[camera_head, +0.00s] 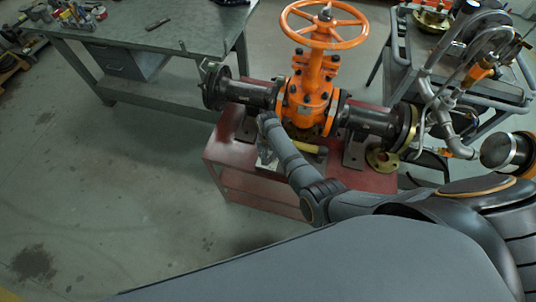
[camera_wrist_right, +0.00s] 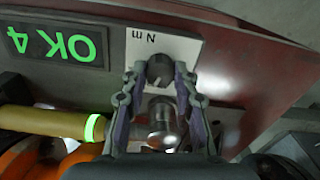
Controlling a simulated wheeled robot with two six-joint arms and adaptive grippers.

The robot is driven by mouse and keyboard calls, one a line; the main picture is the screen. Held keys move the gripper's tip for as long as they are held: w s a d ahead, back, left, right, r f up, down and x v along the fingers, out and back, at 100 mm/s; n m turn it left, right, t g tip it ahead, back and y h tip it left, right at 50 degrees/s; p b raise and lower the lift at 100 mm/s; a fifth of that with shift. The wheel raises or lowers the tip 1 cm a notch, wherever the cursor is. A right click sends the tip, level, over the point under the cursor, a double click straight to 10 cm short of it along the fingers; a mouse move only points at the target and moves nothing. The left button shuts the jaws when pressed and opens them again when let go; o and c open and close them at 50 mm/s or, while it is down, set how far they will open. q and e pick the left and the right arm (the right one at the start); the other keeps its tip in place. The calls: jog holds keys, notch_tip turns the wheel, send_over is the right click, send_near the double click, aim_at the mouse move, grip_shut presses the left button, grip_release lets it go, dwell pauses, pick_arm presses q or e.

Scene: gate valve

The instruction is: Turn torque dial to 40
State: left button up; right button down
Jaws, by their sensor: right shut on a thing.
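The torque dial (camera_wrist_right: 159,70) is a small dark round knob with a pale pointer mark, on a white plate lettered "N m". It sits beside a dark display (camera_wrist_right: 58,42) with green characters that appear upside down and cut off at the left. My right gripper (camera_wrist_right: 160,82) has its two fingers closed around the dial, one on each side. In the head view my right arm reaches to the red bench (camera_head: 231,150), and its gripper (camera_head: 266,152) is mostly hidden at the bench's left front. My left gripper is not in view.
The orange gate valve (camera_head: 308,95) with its handwheel (camera_head: 324,25) stands on the bench between black flanged pipes. A yellow-handled tool (camera_head: 308,147) lies close to my right gripper. A grey workbench (camera_head: 150,40) stands at the left and a cart (camera_head: 480,85) at the right.

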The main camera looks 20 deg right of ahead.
jog(key=n+p, duration=0.1)
jog(key=n, duration=0.2)
jog(key=shift+r+p, duration=0.1)
jog(key=shift+p, duration=0.25)
jog(key=shift+n+p, duration=0.6)
jog(key=shift+n, duration=1.3)
jog(key=c, duration=1)
grip_release()
notch_tip(320, 180, up, 12)
jog(key=shift+f, duration=0.1)
